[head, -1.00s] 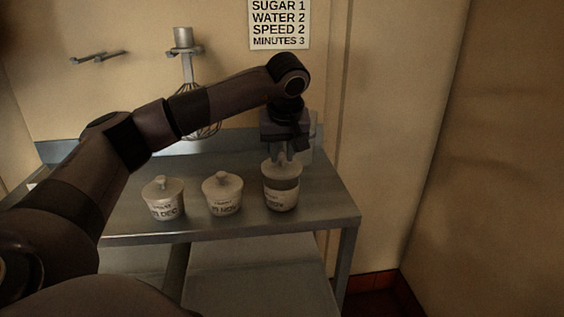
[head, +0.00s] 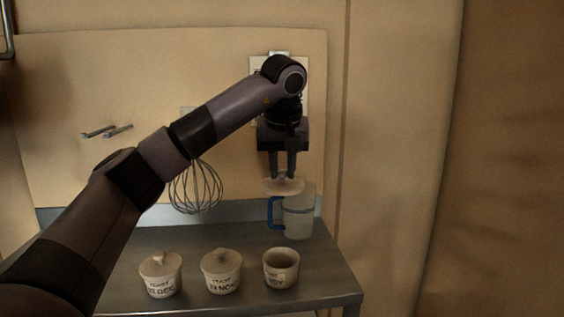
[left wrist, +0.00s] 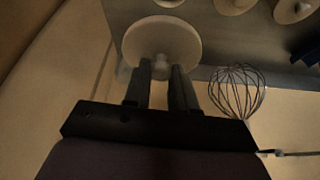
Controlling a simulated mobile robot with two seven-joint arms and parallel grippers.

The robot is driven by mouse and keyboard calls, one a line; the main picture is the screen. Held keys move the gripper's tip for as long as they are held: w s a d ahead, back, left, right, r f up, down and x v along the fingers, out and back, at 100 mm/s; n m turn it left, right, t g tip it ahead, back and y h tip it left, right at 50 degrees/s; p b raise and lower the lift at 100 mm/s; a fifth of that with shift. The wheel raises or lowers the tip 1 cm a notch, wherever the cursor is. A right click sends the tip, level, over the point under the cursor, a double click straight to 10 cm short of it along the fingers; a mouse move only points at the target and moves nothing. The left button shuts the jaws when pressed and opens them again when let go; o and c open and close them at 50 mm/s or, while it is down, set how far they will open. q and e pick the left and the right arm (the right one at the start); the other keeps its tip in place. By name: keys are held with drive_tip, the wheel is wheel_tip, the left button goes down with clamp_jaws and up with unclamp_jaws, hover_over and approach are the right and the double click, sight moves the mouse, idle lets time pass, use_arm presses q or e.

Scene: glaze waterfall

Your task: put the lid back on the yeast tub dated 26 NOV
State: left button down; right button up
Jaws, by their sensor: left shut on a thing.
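My left gripper (head: 283,172) is shut on a pale round lid (head: 282,187) and holds it in the air, above and behind the rightmost tub. The lid also shows in the left wrist view (left wrist: 160,40), between the fingertips and the table. The rightmost yeast tub (head: 281,270) stands upright and open on the table, its dark inside visible. Its label is too small to read surely. The middle tub (head: 221,272) reads NOV, its day unclear, and has its lid on. The left tub (head: 160,277) reads DEC and has its lid on. My right gripper is not in view.
The tubs stand on a metal table (head: 200,240). A clear jug with a blue handle (head: 298,215) stands behind the open tub, close under the lid. A wire whisk (head: 195,188) hangs at the back. The table's right edge is near the open tub.

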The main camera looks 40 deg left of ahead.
use_arm(q)
wheel_tip(320, 180, down, 17)
drive_tip(key=m+t+h+b, duration=0.1)
drive_tip(key=m+b, duration=0.3)
drive_tip(key=b, duration=0.2)
drive_tip(key=shift+s+r+m+h+b, duration=0.2)
drive_tip(key=shift+s+m+h+b, duration=0.1)
drive_tip(key=shift+a+p, duration=0.1)
drive_tip(key=shift+p, duration=0.2)
idle(0.3)
drive_tip(key=shift+p, duration=0.35)
idle(1.2)
drive_tip(key=shift+f+p, duration=0.15)
drive_tip(key=shift+p, duration=0.35)
idle(0.6)
drive_tip(key=shift+c, duration=1.8)
unclamp_jaws()
